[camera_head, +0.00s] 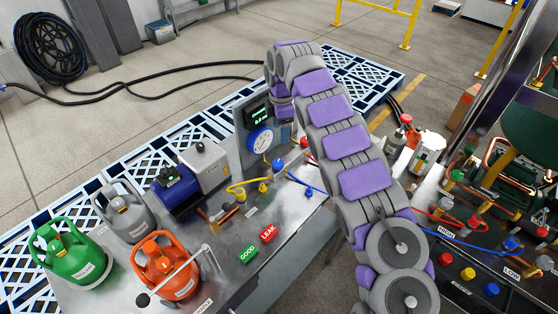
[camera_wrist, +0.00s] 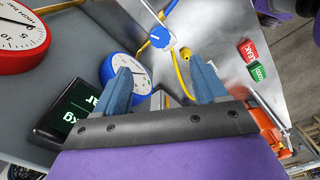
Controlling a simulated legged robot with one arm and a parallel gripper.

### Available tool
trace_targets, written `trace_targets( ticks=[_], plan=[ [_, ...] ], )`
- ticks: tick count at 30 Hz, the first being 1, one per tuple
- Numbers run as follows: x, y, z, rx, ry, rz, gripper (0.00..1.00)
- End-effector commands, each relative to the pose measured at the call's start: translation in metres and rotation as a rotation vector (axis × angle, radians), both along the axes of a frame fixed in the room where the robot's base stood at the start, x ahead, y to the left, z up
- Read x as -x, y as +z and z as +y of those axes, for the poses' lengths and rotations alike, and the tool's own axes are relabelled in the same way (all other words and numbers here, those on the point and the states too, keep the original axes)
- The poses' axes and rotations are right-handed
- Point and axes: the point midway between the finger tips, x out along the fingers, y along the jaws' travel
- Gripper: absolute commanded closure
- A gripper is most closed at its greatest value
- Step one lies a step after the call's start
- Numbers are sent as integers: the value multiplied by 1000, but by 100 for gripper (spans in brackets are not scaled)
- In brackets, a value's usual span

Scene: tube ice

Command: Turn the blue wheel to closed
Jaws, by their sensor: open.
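The blue wheel (camera_wrist: 160,37) shows in the wrist view as a small round knob with a pale mark, beyond my fingertips near the top. In the head view a small blue knob (camera_head: 277,164), probably the same wheel, sits at the foot of the gauge panel. My gripper (camera_wrist: 160,72) is open and empty in the wrist view, its two blue-grey fingers apart and pointing toward the wheel without touching it. In the head view my arm reaches over the bench and its end hangs beside the panel; the fingers cannot be made out there.
A blue-rimmed gauge (camera_head: 260,140) and a digital display (camera_head: 258,114) are on the panel close to my gripper. A red-rimmed gauge (camera_wrist: 20,38) is at the wrist view's left. A yellow hose (camera_head: 240,187), green block (camera_head: 248,256) and red block (camera_head: 269,233) lie nearby.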

Motion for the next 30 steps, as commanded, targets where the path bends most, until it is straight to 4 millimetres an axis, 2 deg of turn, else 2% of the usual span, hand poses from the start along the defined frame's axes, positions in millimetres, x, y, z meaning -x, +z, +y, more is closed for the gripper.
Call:
trace_targets(
  ticks=[8,18,24,30],
  plan=[
    [2,-58,10,9,3,7,29],
    [2,-121,2,1,2,6,29],
    [2,-145,4,0,2,4,29],
    [2,-153,8,5,2,4,29]
  ],
)
